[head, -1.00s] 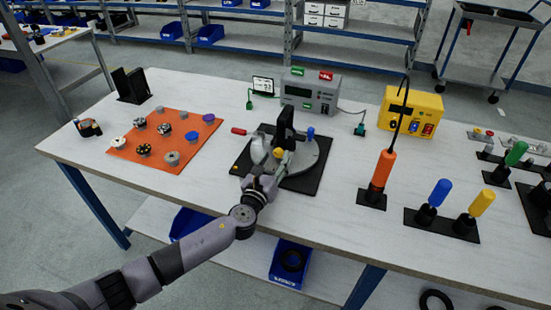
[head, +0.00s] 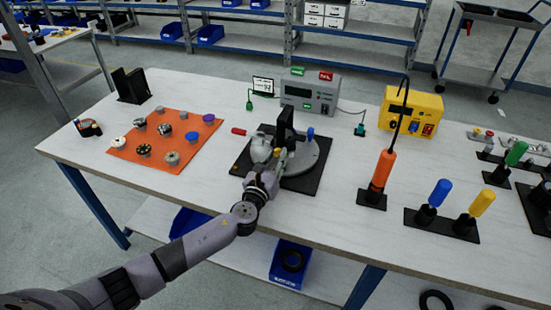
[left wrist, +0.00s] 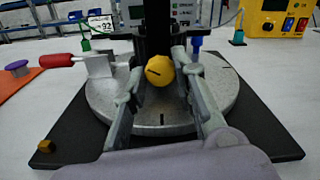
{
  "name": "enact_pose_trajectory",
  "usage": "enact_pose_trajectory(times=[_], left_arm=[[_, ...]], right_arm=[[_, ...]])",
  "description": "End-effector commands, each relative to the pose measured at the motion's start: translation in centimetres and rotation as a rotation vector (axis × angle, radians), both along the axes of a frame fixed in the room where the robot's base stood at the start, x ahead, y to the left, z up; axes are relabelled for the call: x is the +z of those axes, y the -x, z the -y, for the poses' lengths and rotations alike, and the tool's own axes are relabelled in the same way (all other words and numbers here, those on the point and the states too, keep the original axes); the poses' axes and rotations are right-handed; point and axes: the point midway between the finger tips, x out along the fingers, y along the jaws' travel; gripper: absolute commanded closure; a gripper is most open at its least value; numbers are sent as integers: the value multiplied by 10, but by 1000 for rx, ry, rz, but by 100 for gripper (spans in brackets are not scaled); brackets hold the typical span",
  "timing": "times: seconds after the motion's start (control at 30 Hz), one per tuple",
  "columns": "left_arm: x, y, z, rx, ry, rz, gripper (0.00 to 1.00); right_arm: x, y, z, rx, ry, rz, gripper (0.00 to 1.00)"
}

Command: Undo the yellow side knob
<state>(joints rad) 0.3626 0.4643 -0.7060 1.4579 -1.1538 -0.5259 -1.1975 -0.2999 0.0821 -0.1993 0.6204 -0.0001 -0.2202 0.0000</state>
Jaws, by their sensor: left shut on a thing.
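The yellow side knob (left wrist: 160,71) is a round yellow knob with a dark mark, in front of a black upright post (left wrist: 158,25). In the head view the knob (head: 277,153) is small and partly hidden by my gripper. My left gripper (left wrist: 163,78) is shut on the knob, one finger on each side of it. The left gripper also shows in the head view (head: 272,162). The post rises over a round grey disc (head: 310,158) on a black base plate (head: 297,186). My right gripper is not in view.
A red handle (left wrist: 56,60) sticks out left of the disc and a blue one (left wrist: 196,43) stands to the right. A grey meter box (head: 310,93) is behind. An orange mat (head: 150,160) with several knobs lies left; an orange-handled tool (head: 382,172) stands right.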

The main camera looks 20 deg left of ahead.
Motion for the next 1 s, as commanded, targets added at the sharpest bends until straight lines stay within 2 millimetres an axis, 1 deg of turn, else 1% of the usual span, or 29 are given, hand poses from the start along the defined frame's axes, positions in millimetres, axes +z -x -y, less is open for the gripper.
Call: enact_pose_trajectory(times=[0.03, 0.1, 0.13, 0.33, 0.47, 1.0], left_arm=[[0, 0, 0, 0, 0, 0, 95], [0, 0, 0, 0, 0, 0, 99], [0, 0, 0, 0, 0, 0, 100], [-1, 0, 0, 0, 14, -1, 100], [-1, 0, 0, 0, 56, -1, 100], [-2, 0, -1, 0, 394, -15, 100]], right_arm=[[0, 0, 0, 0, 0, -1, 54], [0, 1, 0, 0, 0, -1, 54], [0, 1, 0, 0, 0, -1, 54], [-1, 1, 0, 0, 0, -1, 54], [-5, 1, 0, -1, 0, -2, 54], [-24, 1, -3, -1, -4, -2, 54]])
